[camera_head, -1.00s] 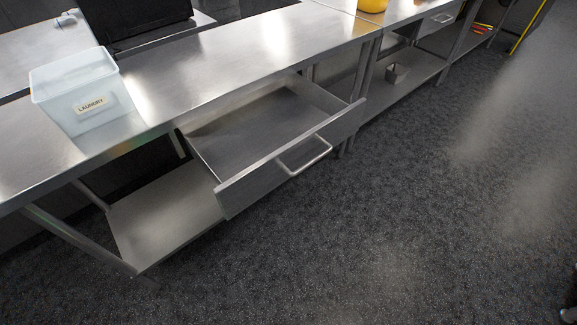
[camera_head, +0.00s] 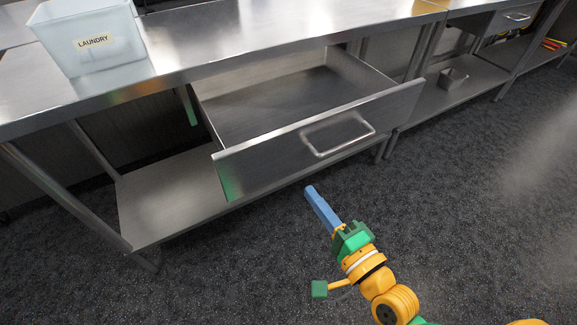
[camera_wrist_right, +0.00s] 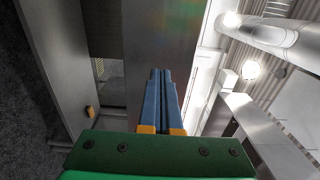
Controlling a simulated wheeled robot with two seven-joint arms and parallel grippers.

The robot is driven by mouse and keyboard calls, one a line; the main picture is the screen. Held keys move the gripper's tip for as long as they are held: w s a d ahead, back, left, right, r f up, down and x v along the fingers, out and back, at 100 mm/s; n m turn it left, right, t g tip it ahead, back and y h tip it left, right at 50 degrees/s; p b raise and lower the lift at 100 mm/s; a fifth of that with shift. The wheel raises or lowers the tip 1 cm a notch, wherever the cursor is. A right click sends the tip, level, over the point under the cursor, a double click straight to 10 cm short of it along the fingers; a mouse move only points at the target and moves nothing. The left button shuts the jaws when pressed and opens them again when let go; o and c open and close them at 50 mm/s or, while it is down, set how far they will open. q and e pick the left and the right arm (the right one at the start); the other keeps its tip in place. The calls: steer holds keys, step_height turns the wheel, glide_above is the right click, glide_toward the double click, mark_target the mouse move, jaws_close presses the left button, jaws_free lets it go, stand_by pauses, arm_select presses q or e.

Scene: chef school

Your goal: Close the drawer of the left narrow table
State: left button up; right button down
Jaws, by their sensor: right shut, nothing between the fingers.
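The drawer (camera_head: 318,140) of the steel table is pulled out and empty, with a bar handle (camera_head: 340,135) on its front. The table top (camera_head: 215,40) is above it. My right gripper (camera_head: 312,190) is shut and empty, its blue fingers pointing up toward the drawer front from below and in front. In the head view it looks apart from the drawer front. The right wrist view shows the blue fingers (camera_wrist_right: 159,75) together, with steel surfaces close beyond them. My left gripper is not in view.
A lower shelf (camera_head: 170,200) lies under the table. Another steel table with a closed drawer (camera_head: 510,20) continues at the right. The dark floor in front is clear.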

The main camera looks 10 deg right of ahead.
mark_target(284, 158)
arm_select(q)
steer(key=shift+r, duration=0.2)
arm_select(e)
steer(key=x, duration=0.9)
steer(key=shift+f, duration=0.15)
